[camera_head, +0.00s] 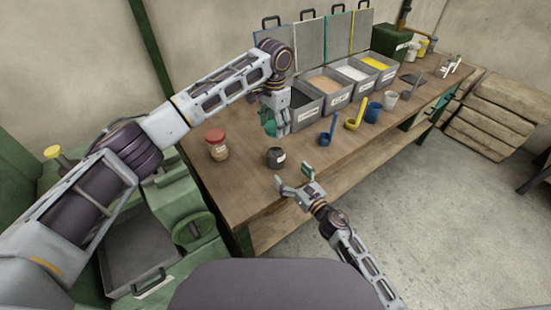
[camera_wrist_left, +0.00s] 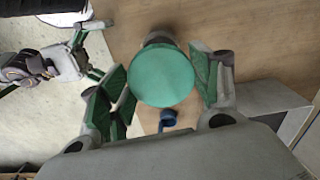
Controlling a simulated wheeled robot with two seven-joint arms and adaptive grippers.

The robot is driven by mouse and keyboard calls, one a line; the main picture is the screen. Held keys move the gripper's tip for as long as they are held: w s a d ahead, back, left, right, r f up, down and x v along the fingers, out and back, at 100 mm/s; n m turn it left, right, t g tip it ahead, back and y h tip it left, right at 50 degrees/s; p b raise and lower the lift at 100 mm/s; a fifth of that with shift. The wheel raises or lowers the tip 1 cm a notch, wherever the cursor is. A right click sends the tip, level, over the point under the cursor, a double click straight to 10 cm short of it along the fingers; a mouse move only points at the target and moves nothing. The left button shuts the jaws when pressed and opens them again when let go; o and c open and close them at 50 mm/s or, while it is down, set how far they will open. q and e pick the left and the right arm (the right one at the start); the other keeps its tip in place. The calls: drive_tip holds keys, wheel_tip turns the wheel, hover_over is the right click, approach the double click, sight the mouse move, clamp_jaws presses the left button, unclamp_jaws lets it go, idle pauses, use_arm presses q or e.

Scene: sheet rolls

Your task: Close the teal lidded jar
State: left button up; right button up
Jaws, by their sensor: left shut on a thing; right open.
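The round teal lid (camera_head: 268,122) is held in my left gripper (camera_head: 276,117) above the workbench. In the left wrist view the teal lid (camera_wrist_left: 160,77) fills the space between the green finger pads of my left gripper (camera_wrist_left: 163,85). A dark grey jar (camera_head: 276,158) with a pale label stands upright on the bench near the front edge, apart from the lid. In the left wrist view the dark jar (camera_wrist_left: 159,38) shows partly behind the lid. My right gripper (camera_head: 294,180) is open and empty, just in front of the jar by the bench edge.
A red-lidded jar (camera_head: 217,146) stands to the left. A blue scoop (camera_head: 328,133), a yellow scoop (camera_head: 355,115) and a blue cup (camera_head: 373,112) stand to the right. Grey bins (camera_head: 308,112) with raised lids line the back. The wooden bench (camera_head: 245,190) is clear around the jar.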

sight(274, 145)
drive_tip(key=shift+x, duration=5.15)
drive_tip(key=shift+c, duration=0.3)
drive_tip(key=c, duration=1.5)
use_arm(q)
drive_tip(key=shift+f, duration=2.45)
drive_tip(key=shift+f, duration=0.15)
drive_tip(key=shift+f, duration=0.75)
drive_tip(key=shift+f, duration=0.6)
